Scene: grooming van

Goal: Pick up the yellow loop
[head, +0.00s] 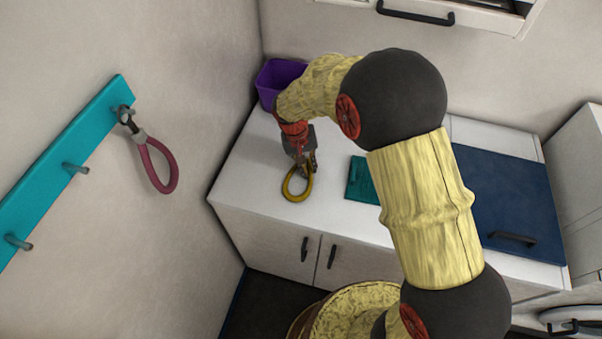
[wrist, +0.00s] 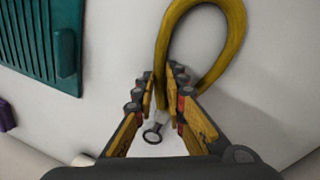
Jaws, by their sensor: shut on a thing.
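The yellow loop (head: 297,187) is at the left part of the white counter in the head view. It also shows in the wrist view (wrist: 238,30), its band curving away past the fingertips. My gripper (head: 305,168) points down at the loop's end. In the wrist view my gripper (wrist: 166,92) is shut on the narrow end of the loop, with a metal ring (wrist: 152,135) showing between the fingers. I cannot tell whether the loop still touches the counter.
A teal slatted item (head: 361,179) lies on the counter (head: 245,170) right of the loop. A purple bin (head: 270,83) stands at the back corner. A dark blue panel with a handle (head: 512,205) is further right. A red loop (head: 160,170) hangs from a teal hook rail (head: 55,175) on the left wall.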

